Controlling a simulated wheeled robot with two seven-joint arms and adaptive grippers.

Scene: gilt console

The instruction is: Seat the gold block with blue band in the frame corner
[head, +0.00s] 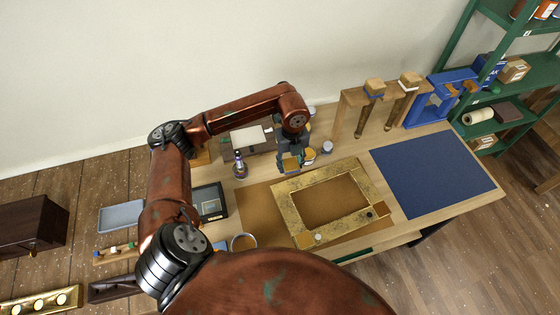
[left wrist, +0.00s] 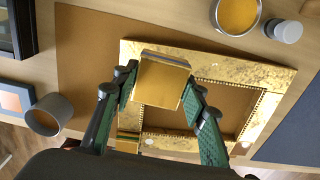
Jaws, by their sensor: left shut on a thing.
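The gold frame (head: 290,208) lies flat on a brown mat on the workbench, and it fills the middle of the left wrist view (left wrist: 265,75). My left gripper (head: 290,158) is above the mat near the frame's far left corner in the head view. It is shut on a gold block (head: 291,165), which also shows between the green fingers in the left wrist view (left wrist: 160,82). A thin bluish line runs along the block's upper edge there. The block hides part of the frame beneath it. My right gripper is in neither view.
A blue mat (head: 430,175) lies right of the frame. A wooden stand (head: 350,105) with blocks on top stands behind. A yellow-filled dish (left wrist: 238,14) and a lidded jar (left wrist: 287,31) are near the frame. A grey cup (left wrist: 48,114) stands left on the bench.

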